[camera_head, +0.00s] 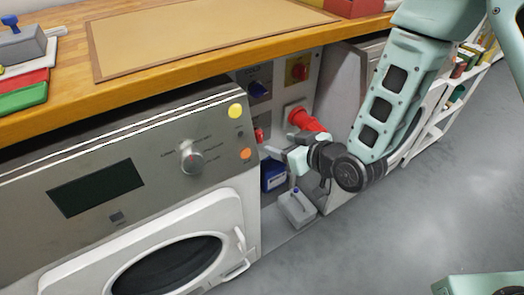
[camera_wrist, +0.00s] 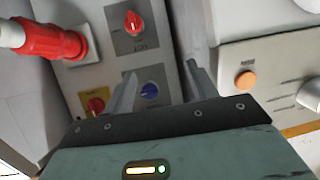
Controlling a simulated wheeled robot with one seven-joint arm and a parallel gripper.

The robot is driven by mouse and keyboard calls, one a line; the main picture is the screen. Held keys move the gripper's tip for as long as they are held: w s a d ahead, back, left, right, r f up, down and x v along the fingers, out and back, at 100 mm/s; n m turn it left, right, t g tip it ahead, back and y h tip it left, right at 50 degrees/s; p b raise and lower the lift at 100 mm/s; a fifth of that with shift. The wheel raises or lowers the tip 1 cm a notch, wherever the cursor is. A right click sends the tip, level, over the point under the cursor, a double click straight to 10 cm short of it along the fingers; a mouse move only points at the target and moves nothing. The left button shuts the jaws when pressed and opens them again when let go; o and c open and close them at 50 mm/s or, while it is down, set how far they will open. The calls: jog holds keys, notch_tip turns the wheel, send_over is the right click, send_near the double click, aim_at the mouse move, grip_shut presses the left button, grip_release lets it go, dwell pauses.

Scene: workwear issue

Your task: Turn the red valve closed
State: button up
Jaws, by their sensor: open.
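The red valve looks like the small red round knob (camera_wrist: 133,22) on a grey plate at the top of the wrist view. In the head view only part of this red knob (camera_head: 259,135) shows, beside the washing machine's edge. My gripper (camera_head: 284,154) is open and empty in front of the panel. In the wrist view my gripper's fingers (camera_wrist: 160,75) stand apart and point toward the panel, nearer the blue knob (camera_wrist: 149,90) than the red one. No contact with the red knob shows.
A red plug (camera_head: 305,118) juts from the panel close to my gripper. A red switch on yellow (camera_head: 299,70) sits above it. The washing machine (camera_head: 215,190) stands left, under a wooden worktop (camera_head: 65,95). A grey canister (camera_head: 298,208) and blue container (camera_head: 273,175) stand below.

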jog(key=d+f+m+t+y+b, duration=0.1)
jog(key=d+f+t+b, duration=0.15)
jog(key=f, duration=0.25)
jog(key=d+f+t+b, duration=0.1)
jog(key=f+t+b, duration=0.15)
jog(key=f, duration=0.35)
jog(key=b, duration=0.4)
send_near(261, 135)
jog(key=x, duration=0.9)
jog(key=shift+w+a+f, duration=0.1)
jog(key=shift+w+f, duration=0.05)
jog(key=shift+w, duration=0.2)
jog(key=c, duration=1)
